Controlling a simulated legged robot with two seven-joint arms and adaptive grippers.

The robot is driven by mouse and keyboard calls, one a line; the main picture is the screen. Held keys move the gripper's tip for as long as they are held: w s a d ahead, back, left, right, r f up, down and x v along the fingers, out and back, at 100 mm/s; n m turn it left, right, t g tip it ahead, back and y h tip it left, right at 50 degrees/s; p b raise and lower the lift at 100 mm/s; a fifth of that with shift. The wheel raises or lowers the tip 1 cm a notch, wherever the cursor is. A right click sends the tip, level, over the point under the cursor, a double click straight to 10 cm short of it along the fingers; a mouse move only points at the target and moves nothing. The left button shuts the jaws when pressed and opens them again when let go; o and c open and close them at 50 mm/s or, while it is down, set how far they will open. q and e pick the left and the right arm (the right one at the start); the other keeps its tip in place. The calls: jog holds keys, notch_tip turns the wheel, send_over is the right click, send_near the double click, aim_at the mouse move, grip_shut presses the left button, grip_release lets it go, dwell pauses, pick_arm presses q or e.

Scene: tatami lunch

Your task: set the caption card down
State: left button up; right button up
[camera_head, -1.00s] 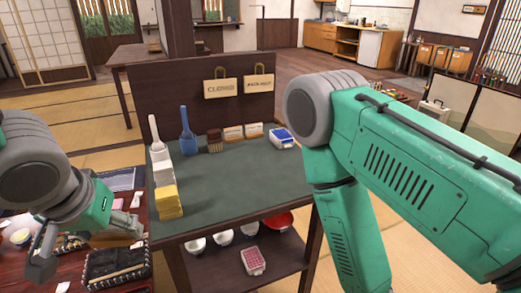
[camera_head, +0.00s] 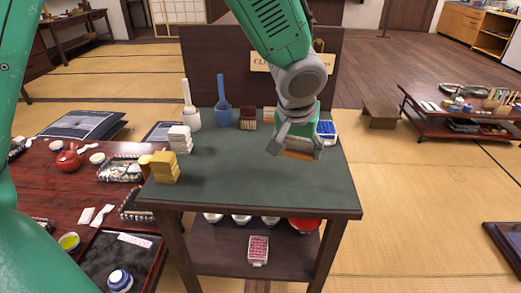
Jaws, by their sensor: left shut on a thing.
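Another small tan card (camera_head: 269,114) stands at the back, partly behind my arm. My right gripper is not in view.
A blue and white box (camera_head: 327,130) is close right. The tabletop's middle and front are clear.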

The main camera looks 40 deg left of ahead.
pick_arm(q)
jog(key=a+n+y, duration=0.1)
jog(key=a+n, duration=0.2)
jog(key=a, duration=0.3)
jog(key=b, duration=0.3)
send_over(270, 173)
jog(key=s, duration=0.1)
jog(key=f, duration=0.5)
jog(key=shift+d+f, duration=0.2)
jog(key=shift+f, duration=0.2)
jog(key=shift+a+f, duration=0.25)
jog(key=shift+f, duration=0.35)
jog(key=f, duration=0.1)
jog(key=f+b, duration=0.1)
jog(key=f, duration=0.1)
jog(key=shift+d, duration=0.35)
jog(key=shift+d+f, duration=0.1)
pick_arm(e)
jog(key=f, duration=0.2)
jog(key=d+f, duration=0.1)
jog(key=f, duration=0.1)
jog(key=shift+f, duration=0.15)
